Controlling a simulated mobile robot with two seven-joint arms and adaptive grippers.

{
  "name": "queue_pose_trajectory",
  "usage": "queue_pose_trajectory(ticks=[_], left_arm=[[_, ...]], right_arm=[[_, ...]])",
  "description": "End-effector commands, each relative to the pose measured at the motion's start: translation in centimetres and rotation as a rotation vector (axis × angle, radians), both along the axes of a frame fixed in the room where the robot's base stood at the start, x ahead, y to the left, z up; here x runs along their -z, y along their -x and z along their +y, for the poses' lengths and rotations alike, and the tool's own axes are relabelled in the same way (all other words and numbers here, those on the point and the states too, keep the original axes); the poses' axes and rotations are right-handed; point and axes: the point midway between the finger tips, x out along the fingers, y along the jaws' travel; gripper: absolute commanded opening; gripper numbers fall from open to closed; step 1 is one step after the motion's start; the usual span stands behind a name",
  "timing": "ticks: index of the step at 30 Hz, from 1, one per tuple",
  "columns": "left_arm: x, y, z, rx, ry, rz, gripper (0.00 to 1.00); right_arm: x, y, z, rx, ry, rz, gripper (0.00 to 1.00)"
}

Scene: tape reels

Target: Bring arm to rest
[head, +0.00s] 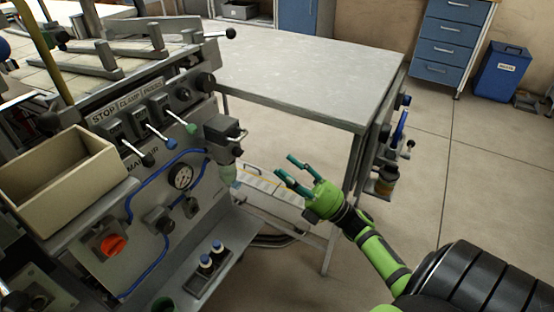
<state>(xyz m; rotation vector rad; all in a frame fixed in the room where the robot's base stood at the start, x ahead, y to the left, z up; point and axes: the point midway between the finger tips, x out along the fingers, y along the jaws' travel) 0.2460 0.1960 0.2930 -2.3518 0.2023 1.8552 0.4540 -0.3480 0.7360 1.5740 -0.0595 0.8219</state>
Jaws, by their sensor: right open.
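My right gripper (292,172) is green with dark teal fingers. It is open and empty, held in the air in front of the grey table's (310,75) near legs, with its fingers pointing up and left toward the machine. My right arm (378,250) reaches in from the lower right corner. The gripper is apart from the grey machine (150,215) at left.
The machine carries levers, a gauge (181,177), a red knob (113,244) and a beige open box (60,185). A blue drawer cabinet (447,42) and a blue bin (500,72) stand at the back right. The floor (440,170) at right is clear.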

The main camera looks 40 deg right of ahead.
Motion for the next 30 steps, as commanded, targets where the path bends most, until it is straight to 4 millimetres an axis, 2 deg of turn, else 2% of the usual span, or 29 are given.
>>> queue_pose_trajectory(ticks=[8,11,14,17,18,20,21,24,27,30], left_arm=[[0.0,0.0,0.0,0.000,0.000,0.000,0.40],[0.0,0.0,0.0,0.000,0.000,0.000,0.40],[0.0,0.0,0.0,0.000,0.000,0.000,0.40],[0.0,0.0,0.0,0.000,0.000,0.000,0.40],[0.0,0.0,0.0,0.000,0.000,0.000,0.40],[0.0,0.0,0.0,0.000,0.000,0.000,0.40],[0.0,0.0,0.0,0.000,0.000,0.000,0.40],[0.0,0.0,0.0,0.000,0.000,0.000,0.40],[0.0,0.0,0.0,0.000,0.000,0.000,0.40],[0.0,0.0,0.0,0.000,0.000,0.000,0.40]], right_arm=[[0.2,-0.1,0.0,0.004,-0.010,0.012,0.41],[1.9,-0.9,-0.2,0.031,-0.068,0.090,0.41],[6.0,-2.2,-0.5,0.092,-0.200,0.264,0.41],[12.5,-3.0,-0.4,0.180,-0.380,0.511,0.41],[15.4,-2.9,-0.1,0.218,-0.456,0.616,0.41],[19.9,-2.2,0.6,0.278,-0.567,0.774,0.41],[22.8,-1.4,1.2,0.319,-0.634,0.877,0.41],[29.5,1.7,3.4,0.424,-0.789,1.123,0.41],[34.9,5.6,6.0,0.530,-0.912,1.342,0.41],[38.7,9.6,8.6,0.625,-0.999,1.522,0.41]])
